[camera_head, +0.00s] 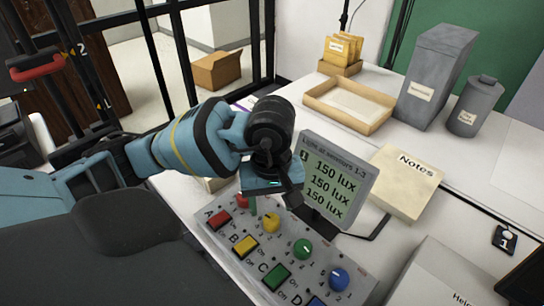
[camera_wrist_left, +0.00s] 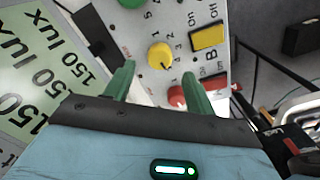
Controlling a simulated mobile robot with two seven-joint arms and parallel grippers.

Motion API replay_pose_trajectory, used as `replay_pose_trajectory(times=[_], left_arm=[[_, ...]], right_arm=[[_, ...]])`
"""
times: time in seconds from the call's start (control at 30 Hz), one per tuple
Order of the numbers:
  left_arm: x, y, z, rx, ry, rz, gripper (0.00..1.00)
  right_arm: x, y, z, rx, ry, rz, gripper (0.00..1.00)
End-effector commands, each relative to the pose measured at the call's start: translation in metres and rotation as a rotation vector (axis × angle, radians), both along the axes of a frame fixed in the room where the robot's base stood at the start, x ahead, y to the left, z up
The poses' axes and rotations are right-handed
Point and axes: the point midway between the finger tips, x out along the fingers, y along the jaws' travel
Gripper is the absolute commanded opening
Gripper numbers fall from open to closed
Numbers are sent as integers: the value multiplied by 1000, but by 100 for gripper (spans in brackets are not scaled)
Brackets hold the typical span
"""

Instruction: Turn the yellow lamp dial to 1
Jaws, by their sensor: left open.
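The yellow dial (camera_head: 270,222) sits on the grey control panel (camera_head: 222,232), in row B beside a yellow button (camera_head: 245,245). In the left wrist view the yellow dial (camera_wrist_left: 159,55) is just beyond my left fingertips, with small numbers around it. A dark mark shows on its lower edge; I cannot tell which number it points at. My left gripper (camera_wrist_left: 160,78) is open and empty, its green fingers apart over the panel. In the head view my left gripper (camera_head: 264,202) hangs above the red dial (camera_head: 241,202), partly hiding it. My right gripper is not in view.
Red, green and blue controls line the panel. Behind it a monitor (camera_head: 338,180) reads 150 lux on three lines. A Notes pad (camera_head: 407,182), a wooden tray (camera_head: 348,103) and grey containers (camera_head: 438,75) stand on the white table. A white box (camera_head: 440,275) is at lower right.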

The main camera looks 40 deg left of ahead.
Motion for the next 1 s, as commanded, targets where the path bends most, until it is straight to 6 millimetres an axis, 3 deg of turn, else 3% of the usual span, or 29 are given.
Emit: replay_pose_trajectory(times=[0.1, 0.3, 0.7, 1.0], left_arm=[[-1, 0, -21, 0, 5, 2, 55], [0, 0, -42, -2, 3, 2, 55], [0, 0, -49, -1, 1, 1, 55], [0, 0, -49, -1, 1, 1, 16]], right_arm=[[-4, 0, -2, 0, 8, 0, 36], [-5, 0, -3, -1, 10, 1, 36], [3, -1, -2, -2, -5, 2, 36], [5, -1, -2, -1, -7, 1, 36]])
